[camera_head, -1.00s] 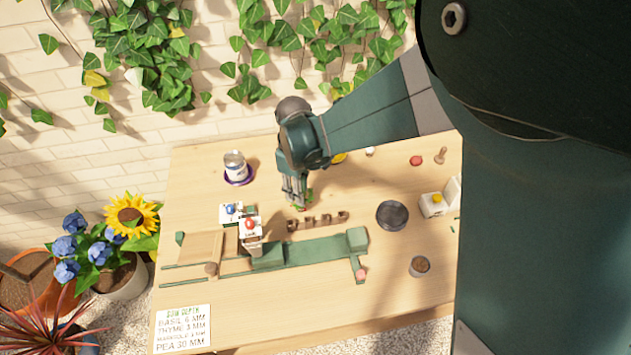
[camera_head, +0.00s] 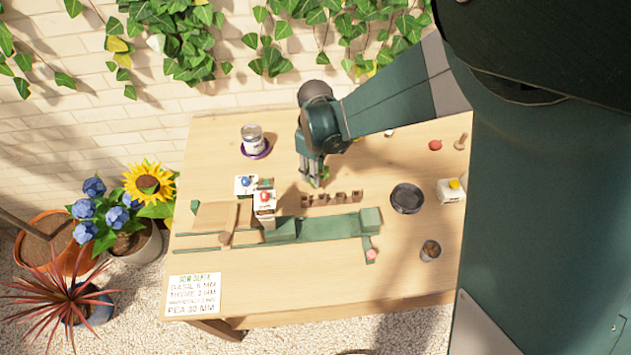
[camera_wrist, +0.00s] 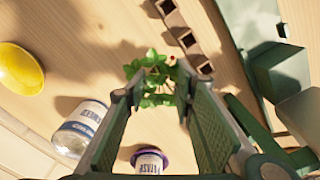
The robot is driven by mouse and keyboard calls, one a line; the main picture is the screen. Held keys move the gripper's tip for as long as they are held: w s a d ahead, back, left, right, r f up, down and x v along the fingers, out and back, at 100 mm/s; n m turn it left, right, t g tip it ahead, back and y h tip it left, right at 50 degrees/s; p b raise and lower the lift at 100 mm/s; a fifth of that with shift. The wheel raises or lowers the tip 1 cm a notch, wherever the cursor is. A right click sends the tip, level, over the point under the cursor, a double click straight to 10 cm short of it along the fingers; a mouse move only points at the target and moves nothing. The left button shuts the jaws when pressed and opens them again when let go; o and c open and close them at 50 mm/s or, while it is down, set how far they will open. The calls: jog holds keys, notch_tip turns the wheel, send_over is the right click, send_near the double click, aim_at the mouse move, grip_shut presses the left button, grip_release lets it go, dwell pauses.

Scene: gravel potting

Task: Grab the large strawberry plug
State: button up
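The strawberry plug shows as a small leafy green plant (camera_wrist: 153,92) with a reddish spot, low over the wooden table (camera_head: 220,280). In the wrist view it lies between and just beyond my fingertips. My gripper (camera_wrist: 160,88) is open, with one finger on either side of the leaves; I see no contact. In the head view my gripper (camera_head: 312,182) points down at the back middle of the table, and the plug (camera_head: 323,175) is partly hidden by the fingers. The plug's root part is hidden, and I cannot judge its size against another plug.
A wooden block row with square holes (camera_wrist: 187,40) stands close to the plug. A green rail fixture (camera_head: 330,225) and a black dish (camera_head: 407,198) stand nearer.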

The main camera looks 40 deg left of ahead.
jog(key=shift+f, duration=0.15)
jog(key=shift+f+b, duration=0.4)
jog(key=shift+f, duration=2.1)
jog(key=c, duration=0.7)
